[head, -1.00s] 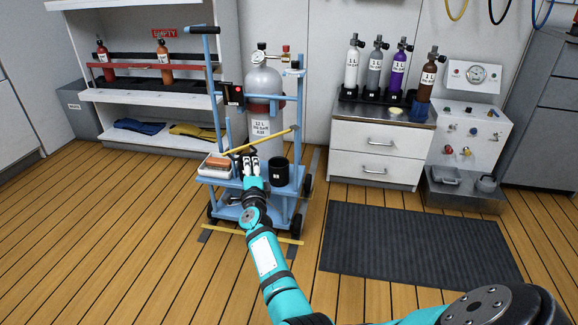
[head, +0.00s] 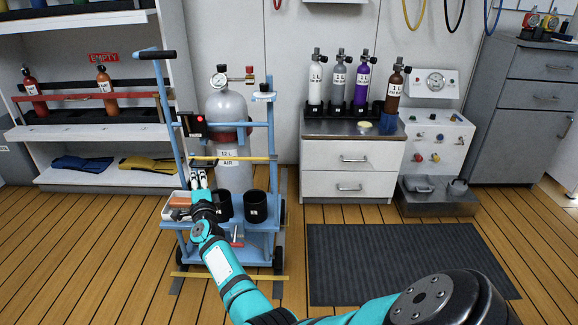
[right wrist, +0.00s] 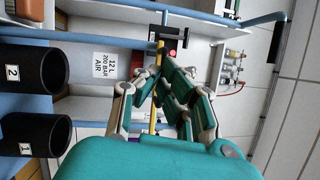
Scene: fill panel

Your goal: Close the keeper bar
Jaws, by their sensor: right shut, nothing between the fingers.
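The yellow keeper bar (head: 240,159) lies nearly level across the front of the blue trolley (head: 268,125), in front of the grey 12 L air cylinder (head: 227,106). Its left end is near a dark fitting on the left post, partly hidden, so I cannot tell whether it is latched. My right gripper (head: 198,178) is shut and empty, just below the bar's left end. In the right wrist view the bar (right wrist: 160,50) runs behind the closed fingers (right wrist: 160,78); contact is unclear. My left gripper is out of view.
Black cups (head: 255,206) and a white tray (head: 171,213) stand on the trolley's shelf, close to my right arm. A drawer cabinet (head: 352,152) with small cylinders stands to the right. A dark mat (head: 400,262) lies on the clear floor.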

